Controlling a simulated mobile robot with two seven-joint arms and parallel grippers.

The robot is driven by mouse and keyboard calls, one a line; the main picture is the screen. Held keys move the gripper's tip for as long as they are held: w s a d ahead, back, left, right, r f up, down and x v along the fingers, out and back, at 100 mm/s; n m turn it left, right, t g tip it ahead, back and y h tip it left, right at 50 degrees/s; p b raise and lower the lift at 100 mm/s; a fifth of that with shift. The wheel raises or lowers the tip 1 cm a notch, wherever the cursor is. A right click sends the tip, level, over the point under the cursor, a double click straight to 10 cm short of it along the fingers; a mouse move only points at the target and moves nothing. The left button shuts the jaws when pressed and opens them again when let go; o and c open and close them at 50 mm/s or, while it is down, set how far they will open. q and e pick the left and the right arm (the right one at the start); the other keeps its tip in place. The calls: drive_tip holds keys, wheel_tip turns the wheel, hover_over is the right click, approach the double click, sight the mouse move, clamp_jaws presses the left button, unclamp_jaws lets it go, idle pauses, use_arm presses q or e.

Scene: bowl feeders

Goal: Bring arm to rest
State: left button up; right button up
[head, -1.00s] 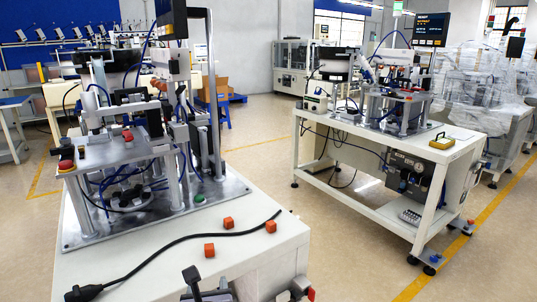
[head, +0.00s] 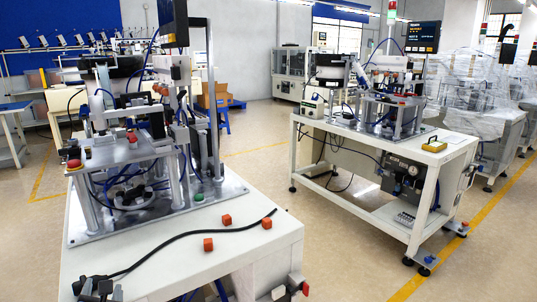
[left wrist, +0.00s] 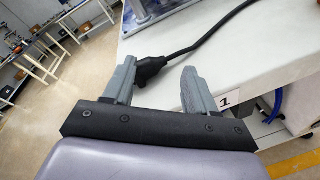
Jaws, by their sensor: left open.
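My right gripper is not seen.
A feeder machine on a metal plate (head: 210,199) fills the back of the white table (head: 165,273). Three orange cubes (head: 226,219) lie near the cable. A second bench (head: 345,147) with a machine stands at right. Open floor (head: 340,235) lies between them.

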use_arm(q)
drive_tip(key=a, duration=0.1)
drive_tip(key=a+r, duration=0.1)
drive_tip(key=shift+s+a+m, duration=0.15)
drive_tip(key=shift+a+m, duration=0.2)
drive_tip(key=shift+m, duration=0.05)
drive_tip(key=s+d+f+m+t+h, duration=0.2)
drive_tip(key=s+d+m+h, duration=0.35)
drive_tip(key=m, duration=0.75)
drive_tip(key=s+d+f+m+t+h, duration=0.15)
drive_tip(key=s+d+m+h, duration=0.4)
drive_tip(key=m, duration=0.75)
drive_tip(key=s+a+f+m+g+y, duration=0.2)
drive_tip(key=s+f+m+g, duration=0.6)
drive_tip(key=s+f+m, duration=0.6)
drive_tip(key=w+d+r+n+p, duration=0.1)
drive_tip(key=d+r+n+p, duration=0.2)
drive_tip(key=d, duration=0.7)
drive_tip(key=shift+w+n+t+h, duration=0.15)
drive_tip(key=shift+n+t+h, duration=0.15)
drive_tip(key=shift+t+h, duration=0.1)
